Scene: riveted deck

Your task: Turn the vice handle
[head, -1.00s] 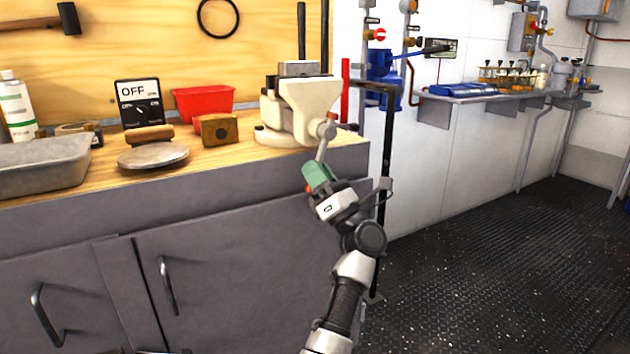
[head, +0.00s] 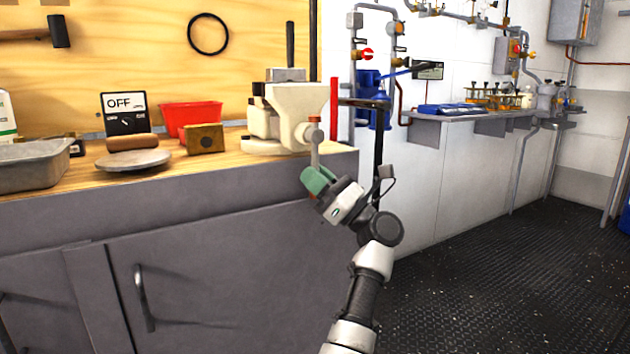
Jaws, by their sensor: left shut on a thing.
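The cream vice (head: 296,104) stands on the right end of the wooden workbench top. Its grey handle (head: 315,155) hangs almost straight down from the screw at the vice's front, past the bench edge. My left gripper (head: 316,180), with green fingers, is shut on the lower end of the handle, in front of the grey cabinet face. The fingers hide the handle's tip. My right gripper is out of view.
A brown block (head: 205,139), red bin (head: 191,117), round plate (head: 133,160) and grey tray (head: 36,165) lie left of the vice. A black post (head: 379,150) stands close behind my left wrist. The floor (head: 500,270) at right is clear.

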